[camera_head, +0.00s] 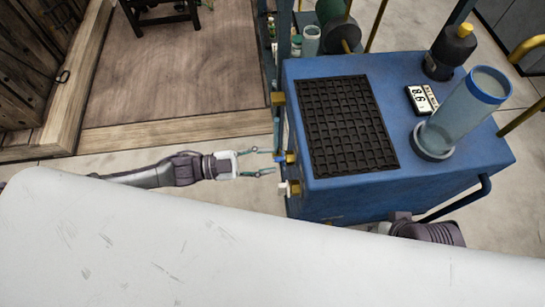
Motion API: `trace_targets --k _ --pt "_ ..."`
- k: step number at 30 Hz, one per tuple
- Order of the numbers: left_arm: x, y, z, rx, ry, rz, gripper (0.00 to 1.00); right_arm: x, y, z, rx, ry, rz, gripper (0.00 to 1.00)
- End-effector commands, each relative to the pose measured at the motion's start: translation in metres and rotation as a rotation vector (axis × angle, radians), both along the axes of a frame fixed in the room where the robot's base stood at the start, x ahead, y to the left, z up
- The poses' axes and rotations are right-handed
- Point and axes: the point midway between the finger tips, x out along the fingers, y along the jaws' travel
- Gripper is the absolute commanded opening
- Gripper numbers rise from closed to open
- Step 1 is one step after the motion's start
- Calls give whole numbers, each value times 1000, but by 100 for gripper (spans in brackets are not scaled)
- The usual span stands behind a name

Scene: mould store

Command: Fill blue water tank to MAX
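A blue cart-like unit (300,88) stands right of centre, with a black grid mat (345,125) on top. A clear cylinder with a blue rim (463,112) stands at its right end, tilted in the picture; its fill level and any MAX mark cannot be made out. My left gripper (268,161) is open and empty, its fingers pointing right at the unit's left side. Its tips are close to a small brass fitting (291,157); whether they touch it I cannot tell. My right arm shows at the unit's front edge, its gripper hidden.
A blue handle rail (462,200) runs along the right front. Jars (310,40) stand behind. Bare floor lies left of the unit.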

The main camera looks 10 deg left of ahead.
Motion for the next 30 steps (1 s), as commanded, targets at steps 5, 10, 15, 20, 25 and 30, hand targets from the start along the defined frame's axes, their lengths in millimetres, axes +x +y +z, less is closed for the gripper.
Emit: trace_targets --k 5,10,15,20,25,30 --pt "-12 38 -1 4 1 1 39 -1 0 0 -1 2 1 39" --pt "-23 70 0 4 0 0 39 -1 0 -1 -1 3 1 39" --pt "-29 89 0 0 0 -2 39 -1 0 -1 -1 3 1 39" --pt "-31 95 1 -1 -1 -2 39 -1 0 -1 -1 3 1 39" --pt "-31 95 1 -1 -1 -2 39 -1 0 -1 -1 3 1 39" --pt "-31 95 1 -1 -1 -2 39 -1 0 -1 -1 4 1 39"
